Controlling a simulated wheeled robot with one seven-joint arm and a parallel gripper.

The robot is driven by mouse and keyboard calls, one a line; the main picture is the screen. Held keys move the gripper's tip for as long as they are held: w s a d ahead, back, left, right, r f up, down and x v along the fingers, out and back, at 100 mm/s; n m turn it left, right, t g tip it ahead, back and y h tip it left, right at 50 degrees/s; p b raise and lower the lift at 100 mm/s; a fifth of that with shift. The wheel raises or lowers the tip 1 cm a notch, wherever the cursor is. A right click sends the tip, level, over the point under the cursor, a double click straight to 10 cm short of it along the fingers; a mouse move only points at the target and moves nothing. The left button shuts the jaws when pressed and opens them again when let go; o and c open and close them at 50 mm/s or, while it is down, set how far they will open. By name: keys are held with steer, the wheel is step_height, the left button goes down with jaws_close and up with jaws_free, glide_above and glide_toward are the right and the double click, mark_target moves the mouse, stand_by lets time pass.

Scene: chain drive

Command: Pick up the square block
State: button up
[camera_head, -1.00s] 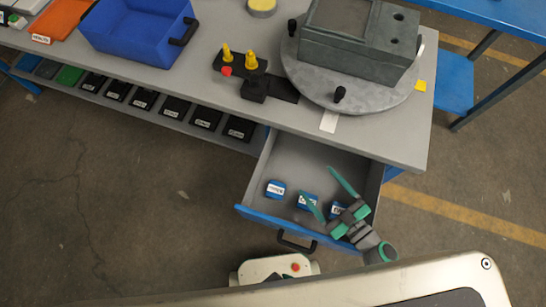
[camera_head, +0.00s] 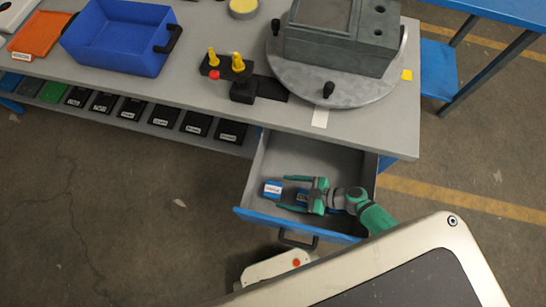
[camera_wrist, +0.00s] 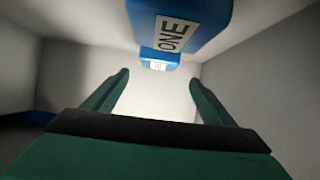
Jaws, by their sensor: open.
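Blue blocks with white labels lie in the open drawer (camera_head: 318,153). The left blue block (camera_head: 272,190) shows clearly in the head view. A middle blue block (camera_head: 302,195) is partly hidden by my gripper, and a third is mostly hidden behind it. I cannot tell which is square. My gripper (camera_head: 283,192) is open inside the drawer, its fingers pointing left towards the left block. In the wrist view, a near blue block (camera_wrist: 205,17) with a label reading "ONE" is at the top. A farther blue block (camera_wrist: 160,58) shows beyond the open fingertips (camera_wrist: 159,79).
The drawer's blue front (camera_head: 300,226) and its side walls surround my gripper closely. The grey workbench (camera_head: 335,132) overhangs the drawer's back. On it are a round plate with a grey housing (camera_head: 338,45), a yellow-pegged fixture (camera_head: 238,75) and a blue bin (camera_head: 120,38).

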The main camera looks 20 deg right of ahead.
mark_target(275, 190)
steer(key=shift+d+f, duration=0.1)
steer(key=shift+f, duration=0.2)
steer(key=shift+w+f, duration=0.1)
steer(key=shift+f, duration=0.1)
steer(key=shift+x, duration=3.55)
steer(key=shift+d+f, duration=0.15)
steer(key=shift+c, duration=0.4)
steer(key=c, duration=1.4)
